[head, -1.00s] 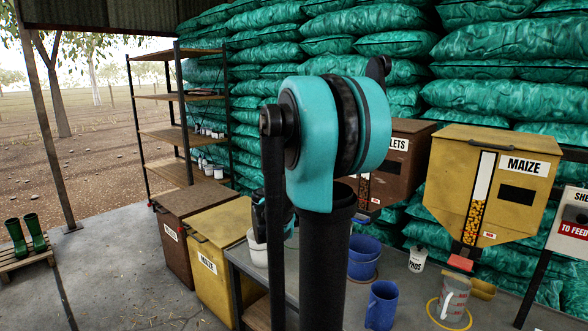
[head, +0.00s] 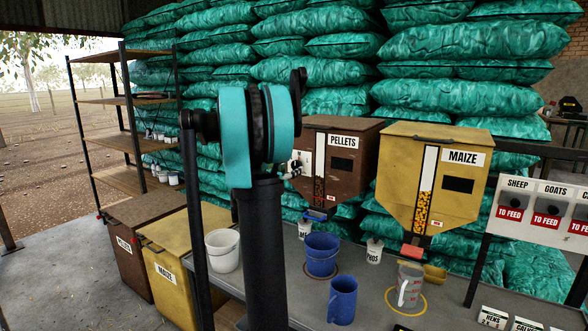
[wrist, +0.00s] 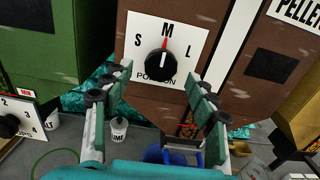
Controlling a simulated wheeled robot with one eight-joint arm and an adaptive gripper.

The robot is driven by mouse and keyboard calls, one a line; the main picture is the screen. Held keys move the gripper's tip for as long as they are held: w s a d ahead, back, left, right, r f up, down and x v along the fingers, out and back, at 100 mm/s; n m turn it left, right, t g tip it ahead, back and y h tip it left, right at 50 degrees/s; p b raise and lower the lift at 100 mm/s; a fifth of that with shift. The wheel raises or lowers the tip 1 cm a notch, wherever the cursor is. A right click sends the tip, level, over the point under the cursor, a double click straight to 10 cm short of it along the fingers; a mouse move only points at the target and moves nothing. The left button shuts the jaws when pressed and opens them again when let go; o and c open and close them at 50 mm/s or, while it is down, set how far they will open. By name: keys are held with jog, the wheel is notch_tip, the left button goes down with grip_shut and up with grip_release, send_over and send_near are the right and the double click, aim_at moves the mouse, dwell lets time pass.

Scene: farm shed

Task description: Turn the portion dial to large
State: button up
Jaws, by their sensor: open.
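The portion dial (wrist: 160,64) is a black round knob on a white plate marked S, M and L, on the front of the brown pellets hopper (wrist: 140,100). Its red and white pointer marks aim up at M. My gripper (wrist: 158,80) is open and empty in the wrist view. Its fingers spread to the left and right below the dial, and I see no contact with the knob. In the head view the pellets hopper (head: 345,160) stands behind my arm, which hides much of the dial plate.
The yellow maize hopper (head: 430,165) stands to the right. Below, the bench holds a blue bucket (head: 321,256), a blue jug (head: 342,300) and a clear measuring jug (head: 408,285). The wrist view shows a green hopper (wrist: 50,50) at left with a numbered dial (wrist: 10,125).

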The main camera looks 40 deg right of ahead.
aim_at(295, 166)
jog(key=shift+x, duration=1.7)
jog(key=c, duration=1.1)
jog(key=shift+m, duration=0.4)
jog(key=m, duration=1.1)
jog(key=shift+m, duration=0.3)
